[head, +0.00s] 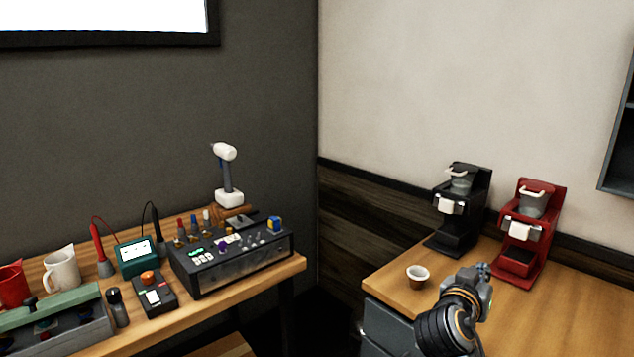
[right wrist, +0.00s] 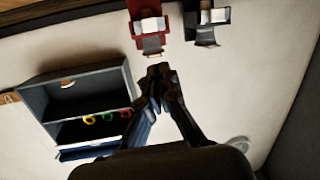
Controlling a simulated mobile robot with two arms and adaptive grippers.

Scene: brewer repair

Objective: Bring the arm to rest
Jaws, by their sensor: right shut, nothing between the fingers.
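My right gripper (head: 480,272) is at the lower right of the head view, over the wooden counter (head: 395,285) and in front of the two brewers. In the right wrist view its fingertips (right wrist: 160,72) meet, with nothing between them. A black brewer (head: 455,238) and a red brewer (head: 520,262) stand on the counter against the wall. Both also show at the top of the right wrist view, red (right wrist: 148,28) and black (right wrist: 206,22). My left gripper is not in view.
A small cup (head: 418,277) stands on the counter left of my right gripper. A wall shelf (right wrist: 85,100) with coloured rings shows in the right wrist view. The left workbench (head: 220,302) holds a dark control box (head: 235,275), a green-framed meter (head: 137,252), mugs and tools.

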